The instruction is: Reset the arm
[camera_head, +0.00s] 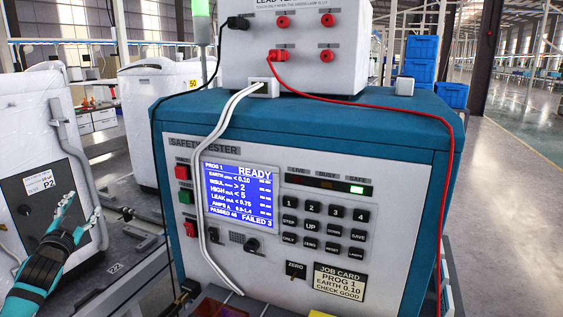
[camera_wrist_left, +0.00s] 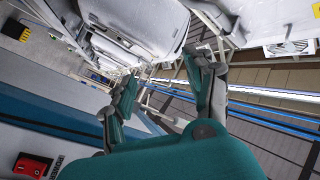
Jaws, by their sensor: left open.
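My left gripper (camera_head: 80,210) is at the lower left of the head view, teal and black, with its fingers pointing up. It is open and empty, in front of a white appliance (camera_head: 28,135) and to the left of the safety tester (camera_head: 310,215). In the left wrist view the two fingers (camera_wrist_left: 161,70) stand apart with nothing between them. My right gripper is in neither view.
The blue tester's screen (camera_head: 239,197) reads READY, and a green SAFE lamp is lit. A white box (camera_head: 295,50) with red sockets stands on top. A red lead (camera_head: 400,108), a black lead and white cables hang around the tester. Open floor (camera_head: 510,190) lies right.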

